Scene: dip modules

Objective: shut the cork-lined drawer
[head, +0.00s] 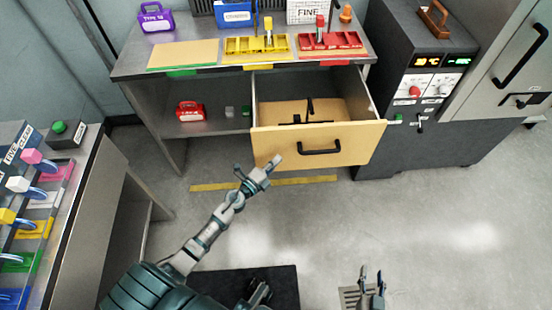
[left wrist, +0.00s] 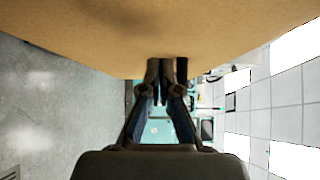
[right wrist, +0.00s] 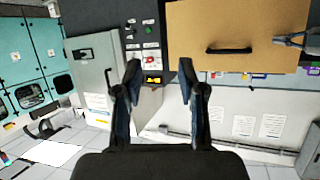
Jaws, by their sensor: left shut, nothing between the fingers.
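The cork-lined drawer (head: 270,147) stands pulled out under the workbench, its light wooden front with a black handle (head: 320,147) facing me. Its tan lining (head: 328,108) shows, with some small black items on it. My left gripper (head: 272,163) is shut and empty at the left part of the drawer front, close to it or touching. In the left wrist view the front (left wrist: 150,35) fills the top, right by the fingertips (left wrist: 160,65). My right gripper (head: 372,275) is open and empty, low and well away from the drawer. The front also shows in the right wrist view (right wrist: 230,25).
The bench top (head: 215,35) holds a tan board, yellow and red trays (head: 330,42) and a purple box (head: 156,18). A red box (head: 189,111) sits on the shelf left of the drawer. A dark cabinet (head: 440,130) stands close on the right. The floor before the drawer is clear.

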